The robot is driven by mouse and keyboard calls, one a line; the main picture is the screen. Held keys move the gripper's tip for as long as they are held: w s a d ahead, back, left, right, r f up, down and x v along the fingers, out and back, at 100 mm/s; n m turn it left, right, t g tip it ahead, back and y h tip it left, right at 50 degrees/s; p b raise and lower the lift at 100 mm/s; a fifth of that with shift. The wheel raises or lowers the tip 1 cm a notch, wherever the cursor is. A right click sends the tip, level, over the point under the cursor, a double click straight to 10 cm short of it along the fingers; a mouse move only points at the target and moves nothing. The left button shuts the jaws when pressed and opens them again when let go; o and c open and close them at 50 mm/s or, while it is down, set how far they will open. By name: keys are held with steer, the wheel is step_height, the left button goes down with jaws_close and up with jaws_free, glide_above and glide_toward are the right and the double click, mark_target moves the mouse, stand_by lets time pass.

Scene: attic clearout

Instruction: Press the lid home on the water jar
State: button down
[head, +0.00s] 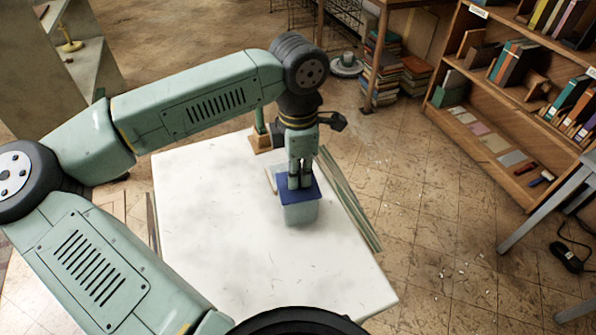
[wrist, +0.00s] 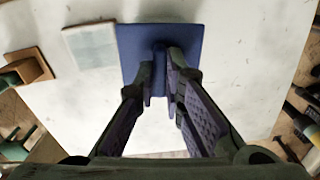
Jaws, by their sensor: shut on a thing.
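The water jar (head: 300,215) is a pale blue-grey box-shaped vessel on the white table. The dark blue square lid (head: 287,198) lies over its top, roughly in line with it. I cannot tell whether a gap is left between lid and jar. My gripper (head: 300,187) points straight down over the lid. In the wrist view the lid (wrist: 135,38) shows as a flat blue square with a raised grip in the middle. My gripper's fingers (wrist: 161,72) are shut on that raised grip. The lid hides the jar in the wrist view.
The white table (head: 200,250) is mostly clear in front and to the left. A pale flat tile (wrist: 90,46) lies beside the lid. A wooden block with a green upright part (head: 260,142) stands behind. Long strips (head: 350,205) lie along the right edge. A bookshelf (head: 520,120) stands right.

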steer(key=shift+f+b, duration=0.5)
steer(key=shift+f, duration=0.05)
steer(key=c, duration=1.6)
jaws_free()
steer(key=shift+r, duration=0.1)
step_height(320, 180, up, 12)
